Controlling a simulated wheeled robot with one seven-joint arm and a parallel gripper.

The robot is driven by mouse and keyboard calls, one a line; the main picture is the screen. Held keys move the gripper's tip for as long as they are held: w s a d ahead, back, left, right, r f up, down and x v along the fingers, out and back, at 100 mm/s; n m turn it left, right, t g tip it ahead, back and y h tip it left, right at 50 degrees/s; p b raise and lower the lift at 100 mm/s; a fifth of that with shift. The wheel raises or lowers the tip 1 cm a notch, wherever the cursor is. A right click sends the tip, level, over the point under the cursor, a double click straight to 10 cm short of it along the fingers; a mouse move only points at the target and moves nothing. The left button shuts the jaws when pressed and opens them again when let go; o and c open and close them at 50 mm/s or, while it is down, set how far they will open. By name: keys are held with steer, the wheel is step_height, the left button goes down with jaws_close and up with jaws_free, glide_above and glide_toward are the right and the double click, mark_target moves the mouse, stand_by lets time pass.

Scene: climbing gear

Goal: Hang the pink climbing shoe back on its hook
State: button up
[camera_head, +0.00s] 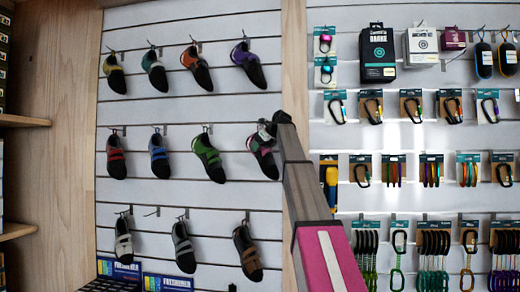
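A dark grey and black climbing shoe with pink parts (265,158) is toe-down at the right end of the middle shoe row, against or in front of the slatted wall. My gripper (267,130) is at the top of this shoe, at the end of my raised arm. The fingers are small and dark, and overlap the shoe's heel. I cannot tell whether they are shut on it, or whether a hook bears the shoe.
Other shoes hang around, including a green one (208,158) left of the pink shoe and a brown one (247,250) below. A wooden post (295,60) divides the shoes from the carabiners and boxed gear at right. Blue boxes (168,283) stand below the shoes.

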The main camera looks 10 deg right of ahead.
steer(key=o, duration=0.4)
steer(key=shift+f, duration=0.1)
steer(key=shift+d, duration=0.1)
steer(key=v, duration=1)
steer(key=shift+s+d+r, duration=0.15)
steer(key=shift+r, duration=0.2)
